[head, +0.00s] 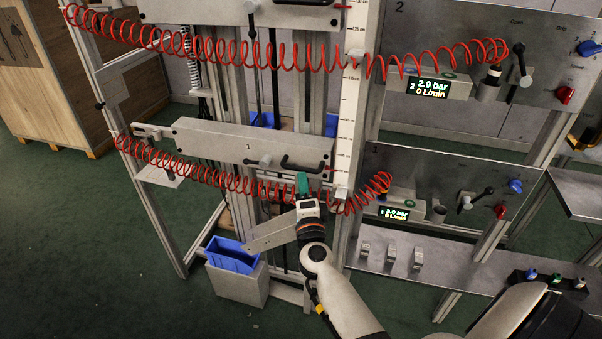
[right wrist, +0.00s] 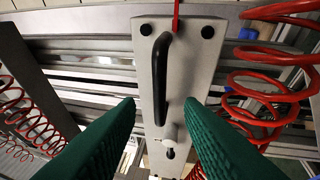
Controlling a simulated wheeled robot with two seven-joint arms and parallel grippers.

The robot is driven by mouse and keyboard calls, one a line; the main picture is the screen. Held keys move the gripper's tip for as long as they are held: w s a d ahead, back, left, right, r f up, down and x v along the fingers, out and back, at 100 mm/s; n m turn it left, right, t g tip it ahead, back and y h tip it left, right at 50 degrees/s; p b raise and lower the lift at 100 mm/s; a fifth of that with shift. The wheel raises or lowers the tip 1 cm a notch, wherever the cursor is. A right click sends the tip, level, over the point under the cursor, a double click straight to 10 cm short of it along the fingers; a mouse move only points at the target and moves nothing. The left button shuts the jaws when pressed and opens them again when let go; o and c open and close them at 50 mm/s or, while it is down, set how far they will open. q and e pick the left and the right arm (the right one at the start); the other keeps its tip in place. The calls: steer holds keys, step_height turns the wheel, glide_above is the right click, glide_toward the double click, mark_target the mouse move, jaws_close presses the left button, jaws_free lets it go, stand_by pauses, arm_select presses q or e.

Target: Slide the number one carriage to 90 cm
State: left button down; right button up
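The number one carriage (head: 215,143) is a long grey horizontal beam marked "1" on the lower part of the frame. It bears a black bar handle (head: 307,166) near its right end and a light knob (head: 262,161). A red pointer at its right end meets the white upright scale (head: 347,120); its reading is too small to tell. My right gripper (head: 303,183), with green fingers, is just in front of and below the handle. In the right wrist view the fingers are open on either side, with the handle (right wrist: 158,75) and knob (right wrist: 170,133) between and beyond them, untouched.
A second carriage (head: 240,12) sits above, with its own red coiled hose. Red coils (head: 230,183) hang along the lower carriage near my right gripper. Panels with gauges and levers (head: 440,190) stand right. A blue bin (head: 232,255) sits below left.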

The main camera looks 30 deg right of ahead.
steer(key=v, duration=0.6)
steer(key=shift+w, duration=0.1)
steer(key=a+f+n+g+y, duration=0.1)
steer(key=a+f+n+y, duration=0.3)
steer(key=f, duration=0.5)
steer(key=a+f+n+g+y, duration=0.1)
steer(key=a+f+n+y, duration=0.1)
steer(key=f+n, duration=0.45)
steer(key=s+a+f+n+g+y, duration=0.25)
steer(key=s+f, duration=0.25)
steer(key=f, duration=0.4)
steer(key=s+a+f+n+g+y, duration=0.1)
steer(key=s+a+f+n+g, duration=0.15)
steer(key=s+f, duration=0.45)
steer(key=s+f+n+g+p, duration=0.1)
steer(key=s+f+n+g, duration=0.35)
steer(key=s+f, duration=0.85)
steer(key=s+d+f+n+g, duration=0.1)
steer(key=s+f+n+g, duration=0.1)
steer(key=s, duration=0.7)
steer(key=s+d+f+n+g, duration=0.1)
steer(key=s+f+n+g, duration=0.2)
steer(key=s+f, duration=0.2)
steer(key=s, duration=0.3)
steer(key=shift+s+f+p, duration=0.3)
steer(key=shift+s+p, duration=0.05)
